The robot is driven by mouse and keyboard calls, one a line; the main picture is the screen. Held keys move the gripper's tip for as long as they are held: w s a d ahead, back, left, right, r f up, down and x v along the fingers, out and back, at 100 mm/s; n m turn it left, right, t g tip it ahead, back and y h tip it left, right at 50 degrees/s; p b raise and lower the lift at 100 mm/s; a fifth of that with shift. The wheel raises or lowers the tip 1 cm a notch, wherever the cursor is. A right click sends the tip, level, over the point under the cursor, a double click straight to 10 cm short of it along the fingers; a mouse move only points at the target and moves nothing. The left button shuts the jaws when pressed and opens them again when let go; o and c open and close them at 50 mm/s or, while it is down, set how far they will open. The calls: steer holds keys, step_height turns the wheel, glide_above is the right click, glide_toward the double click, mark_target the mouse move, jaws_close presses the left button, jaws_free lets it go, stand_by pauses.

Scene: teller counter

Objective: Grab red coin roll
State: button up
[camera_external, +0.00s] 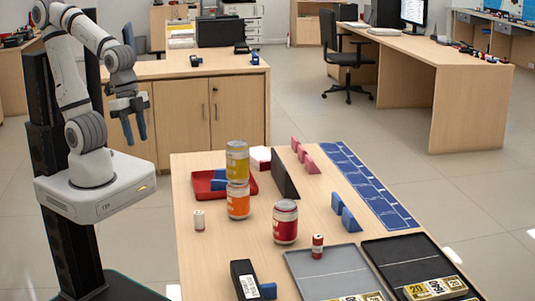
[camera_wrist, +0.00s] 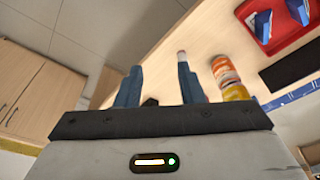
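The red coin roll (camera_external: 318,246) is a small upright red cylinder with a pale band. It stands on the counter, at the edge of the grey tray and right of the larger red can (camera_external: 285,222). I cannot make it out in the wrist view. My gripper (camera_external: 135,128) hangs in the air left of the counter, well away from the roll. In the wrist view its two blue fingers (camera_wrist: 159,68) are apart with nothing held between them.
A yellow can stands on an orange can (camera_external: 238,203). A white roll (camera_external: 199,220) stands at the counter's left. A red tray (camera_external: 208,196), black divider (camera_external: 284,178), grey tray (camera_external: 300,270), black tray (camera_external: 385,252) and black device (camera_external: 244,280) occupy the counter.

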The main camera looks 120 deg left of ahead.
steer(key=shift+w, duration=0.1)
steer(key=n+y+b, duration=0.2)
steer(key=n+b, duration=0.3)
steer(key=b, duration=0.2)
glide_above(317, 236)
steer(key=s+d, duration=0.4)
steer(key=s, duration=0.7)
step_height(317, 236, down, 8)
steer(key=shift+n+t, duration=0.5)
steer(key=shift+n, duration=0.3)
steer(key=w+a+f, duration=0.1)
steer(key=w+f, duration=0.1)
steer(key=w, duration=0.1)
steer(key=w+a+f, duration=0.1)
steer(key=w+f, duration=0.2)
steer(key=w+f+b, duration=0.1)
steer(key=w+f, duration=0.2)
steer(key=shift+w+a, duration=0.25)
steer(key=shift+a, duration=0.15)
steer(key=x, duration=0.8)
steer(key=shift+a, duration=0.1)
steer(key=shift+r+y, duration=0.1)
steer(key=shift+y, duration=0.2)
jaws_close()
